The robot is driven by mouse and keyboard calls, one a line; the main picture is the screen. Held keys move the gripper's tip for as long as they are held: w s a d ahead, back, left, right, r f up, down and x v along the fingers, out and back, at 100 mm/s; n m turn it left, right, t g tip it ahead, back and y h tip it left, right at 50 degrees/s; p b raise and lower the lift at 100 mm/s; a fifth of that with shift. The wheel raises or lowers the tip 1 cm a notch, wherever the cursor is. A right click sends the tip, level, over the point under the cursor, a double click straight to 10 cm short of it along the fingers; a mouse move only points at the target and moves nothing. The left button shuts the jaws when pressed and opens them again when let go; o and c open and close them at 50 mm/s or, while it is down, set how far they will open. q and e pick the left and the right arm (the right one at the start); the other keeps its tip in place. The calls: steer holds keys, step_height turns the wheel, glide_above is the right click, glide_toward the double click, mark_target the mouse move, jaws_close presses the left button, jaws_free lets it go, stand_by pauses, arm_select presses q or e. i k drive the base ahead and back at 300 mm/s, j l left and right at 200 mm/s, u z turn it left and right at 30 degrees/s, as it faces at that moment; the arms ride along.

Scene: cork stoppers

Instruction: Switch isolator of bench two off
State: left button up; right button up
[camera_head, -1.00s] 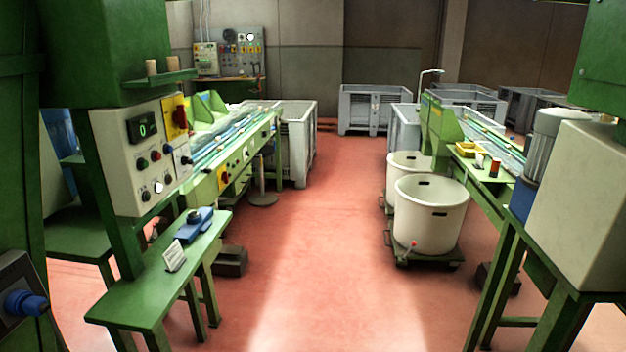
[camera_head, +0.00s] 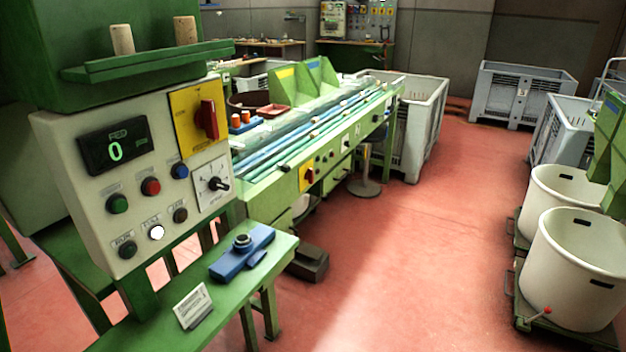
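A cream control box (camera_head: 62,168) hangs at the left on a green machine. At its upper right is a yellow plate (camera_head: 183,128) with a red rotary isolator handle (camera_head: 207,120), which looks about upright. A display (camera_head: 113,146) on the box shows a green 0. A second, smaller red and yellow switch (camera_head: 307,178) is on the side of the green conveyor bench behind. I cannot read a bench number on either. Neither of my grippers is in view.
A green side bench (camera_head: 259,273) below the box holds a blue tool (camera_head: 241,254) and a small white card (camera_head: 192,304). The red floor (camera_head: 420,270) is open in the middle. White tubs (camera_head: 577,260) on trolleys stand at the right, grey crates (camera_head: 516,95) behind.

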mark_target(309, 175)
steer(key=i+l, duration=0.3)
steer(key=i+l+u, duration=0.1)
steer(key=i+l, duration=0.45)
steer(key=l, duration=0.25)
steer(key=i+l+u, duration=0.1)
steer(key=i+l, duration=0.45)
steer(key=l, duration=0.25)
steer(key=i+l, duration=0.25)
steer(key=l, duration=0.15)
steer(key=i+l+u, duration=0.1)
steer(key=i+l, duration=0.4)
steer(key=l, duration=0.3)
steer(key=i+u, duration=0.05)
